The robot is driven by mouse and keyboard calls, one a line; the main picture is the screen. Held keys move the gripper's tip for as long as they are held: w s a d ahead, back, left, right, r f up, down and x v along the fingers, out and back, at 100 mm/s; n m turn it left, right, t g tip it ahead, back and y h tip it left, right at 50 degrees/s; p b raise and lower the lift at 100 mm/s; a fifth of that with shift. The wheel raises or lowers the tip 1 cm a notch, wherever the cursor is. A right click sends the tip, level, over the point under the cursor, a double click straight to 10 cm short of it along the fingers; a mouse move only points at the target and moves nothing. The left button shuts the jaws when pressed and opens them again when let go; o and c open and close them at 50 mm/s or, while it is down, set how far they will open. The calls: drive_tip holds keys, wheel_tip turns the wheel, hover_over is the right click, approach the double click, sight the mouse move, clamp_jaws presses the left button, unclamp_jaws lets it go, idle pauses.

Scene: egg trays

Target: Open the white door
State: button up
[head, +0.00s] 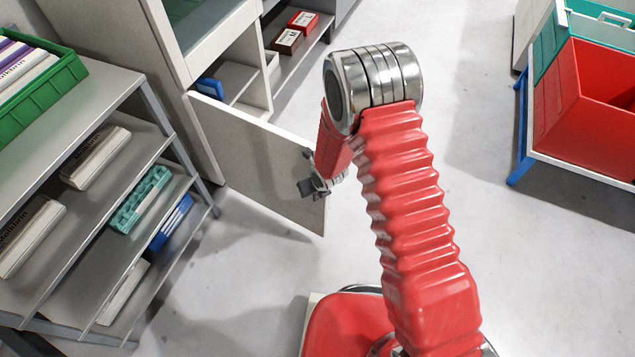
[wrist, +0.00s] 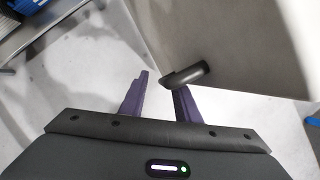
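The white door (head: 255,155) stands swung out from the white cabinet, at a wide angle to its opening. It also fills the upper right of the wrist view (wrist: 235,45), where its dark handle (wrist: 188,74) sticks out near its edge. My gripper (head: 308,188) is beside the free end of the door in the head view. In the wrist view my gripper (wrist: 160,80) has its two purple fingers apart, with floor showing between them. The handle lies at the tip of the right finger, not between the fingers. I cannot tell whether they touch.
The white cabinet (head: 172,60) is open, with a blue item (head: 210,87) inside. A grey shelf rack (head: 110,85) with several boxes stands at the left, close to the door. A red bin (head: 585,100) stands on a table at the right. The floor between is clear.

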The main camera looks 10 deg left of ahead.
drive_tip(key=v, duration=1.2)
drive_tip(key=shift+r, duration=0.3)
drive_tip(key=shift+f, duration=0.15)
idle(0.5)
drive_tip(key=x, duration=0.8)
idle(0.5)
drive_tip(key=shift+s, duration=0.1)
drive_tip(key=x, duration=0.5)
drive_tip(key=shift+f, duration=0.25)
idle(2.6)
drive_tip(key=shift+r, duration=0.1)
